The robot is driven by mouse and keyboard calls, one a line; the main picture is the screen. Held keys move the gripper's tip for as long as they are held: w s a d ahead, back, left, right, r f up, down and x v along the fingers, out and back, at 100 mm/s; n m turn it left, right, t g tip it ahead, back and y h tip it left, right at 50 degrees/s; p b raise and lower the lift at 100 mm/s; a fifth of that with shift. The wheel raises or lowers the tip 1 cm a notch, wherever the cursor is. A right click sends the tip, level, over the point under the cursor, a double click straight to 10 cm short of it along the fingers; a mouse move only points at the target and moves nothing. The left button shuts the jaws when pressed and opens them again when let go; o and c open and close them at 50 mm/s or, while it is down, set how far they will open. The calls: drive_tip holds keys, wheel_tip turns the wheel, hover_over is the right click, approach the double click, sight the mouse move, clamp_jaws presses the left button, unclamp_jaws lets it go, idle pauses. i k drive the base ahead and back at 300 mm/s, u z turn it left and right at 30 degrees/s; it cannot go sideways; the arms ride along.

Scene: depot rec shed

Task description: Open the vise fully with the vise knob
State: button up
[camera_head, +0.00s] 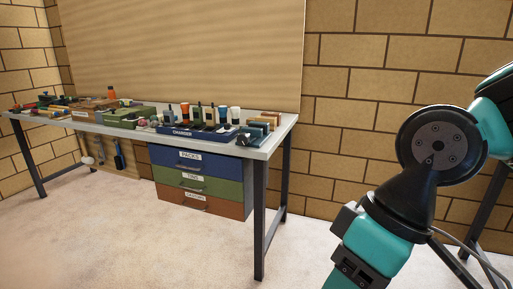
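No vise can be picked out with certainty. A small dark object with a rounded part (244,139) sits near the right front corner of the workbench (272,143), and it may be the vise. It is too small to tell its knob or how far its jaws are open. My arm, teal and black, fills the right side of the view, well to the right of the bench. My gripper's fingers do not show.
A blue tray labelled CHARGER (183,131) holds several upright tools. Green boxes (122,117) and other items crowd the bench's left part. Three drawers, blue (205,168), green (231,190) and rust (225,207), hang shut beneath. Pale floor in front is clear.

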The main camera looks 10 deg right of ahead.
sight(243, 139)
drive_tip(key=u, duration=0.5)
drive_tip(key=i, duration=1)
drive_tip(key=u, duration=0.4)
drive_tip(key=i, duration=0.95)
drive_tip(key=z, duration=0.25)
